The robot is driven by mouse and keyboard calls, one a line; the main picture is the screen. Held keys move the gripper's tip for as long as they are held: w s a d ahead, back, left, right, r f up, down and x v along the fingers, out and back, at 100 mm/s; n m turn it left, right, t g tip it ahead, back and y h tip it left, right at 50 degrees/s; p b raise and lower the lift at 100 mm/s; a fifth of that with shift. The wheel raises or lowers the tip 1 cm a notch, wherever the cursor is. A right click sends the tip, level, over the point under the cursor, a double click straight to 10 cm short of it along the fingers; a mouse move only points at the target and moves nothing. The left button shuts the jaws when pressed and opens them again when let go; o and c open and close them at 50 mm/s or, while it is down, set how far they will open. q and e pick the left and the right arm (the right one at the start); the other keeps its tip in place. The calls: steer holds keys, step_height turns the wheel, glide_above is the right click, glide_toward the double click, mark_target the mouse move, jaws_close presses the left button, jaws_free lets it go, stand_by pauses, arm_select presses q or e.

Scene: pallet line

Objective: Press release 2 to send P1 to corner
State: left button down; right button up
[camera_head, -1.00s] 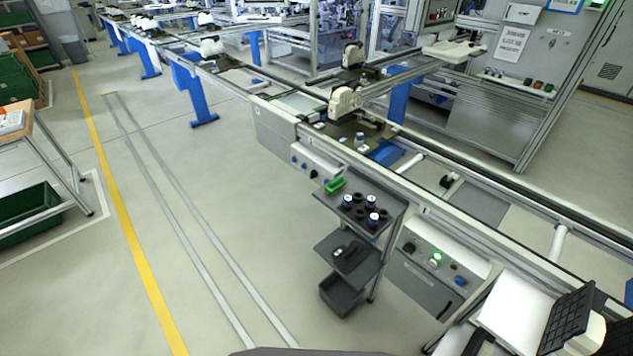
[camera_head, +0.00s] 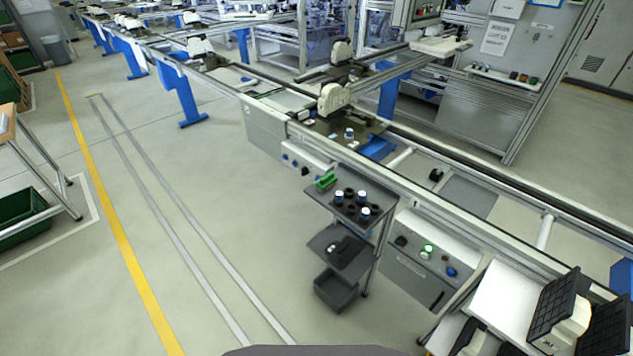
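A grey control box (camera_head: 415,283) hangs on the near side of the line. Its sloped top carries a lit green button (camera_head: 427,251), a blue button (camera_head: 451,272), a small red one and a black one. A second panel (camera_head: 302,160) with blue and black knobs sits further left along the line. No label is readable, so I cannot tell which is release 2. A carrier with a white part (camera_head: 333,99) stands on the line near a small blue-and-white cylinder (camera_head: 349,134). I cannot tell which pallet is P1. Neither gripper is in view.
A dark shelf cart (camera_head: 340,246) with several cylinders and a green item stands between the panels, close to the line. Black ribbed racks (camera_head: 560,297) on a white surface fill the lower right. The floor (camera_head: 220,180) left of the cart is clear.

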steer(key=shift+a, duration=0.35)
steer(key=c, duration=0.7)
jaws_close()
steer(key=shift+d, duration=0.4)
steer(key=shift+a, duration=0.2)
